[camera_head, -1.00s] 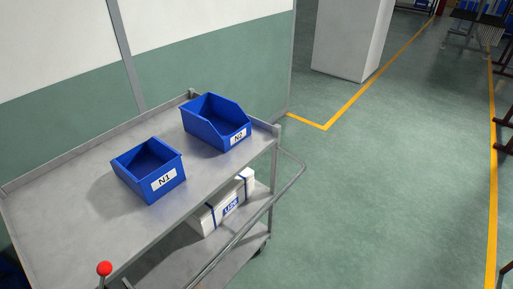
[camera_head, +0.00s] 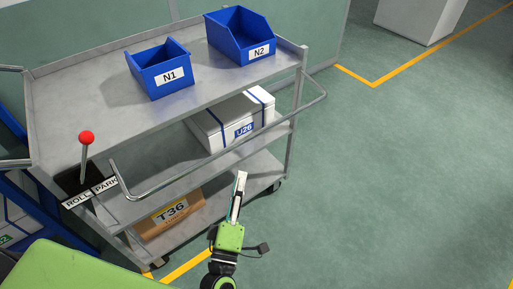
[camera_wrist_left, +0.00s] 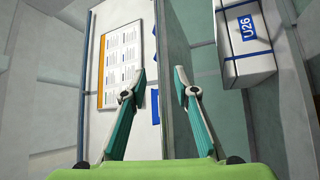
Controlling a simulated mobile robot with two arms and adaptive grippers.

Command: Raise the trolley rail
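The grey trolley (camera_head: 110,100) stands at the left in the head view. Its tubular rail (camera_head: 225,155) runs along the near side, sticking out from the top shelf and bent back towards the frame at both ends. My left gripper (camera_head: 239,185) is in front of the trolley, below the rail in the picture, pointing up towards it. It appears apart from the rail. In the left wrist view the two fingers of the left gripper (camera_wrist_left: 160,85) are spread with nothing between them. I cannot clearly make out the rail there. My right gripper is not in view.
Blue bins N1 (camera_head: 165,75) and N2 (camera_head: 255,48) stand on the top shelf. A white box U26 (camera_head: 220,125) and carton T36 (camera_head: 165,222) are on lower shelves. A red-knobbed lever (camera_head: 87,138) sits by a ROLL/PARK plate. Floor at right is clear.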

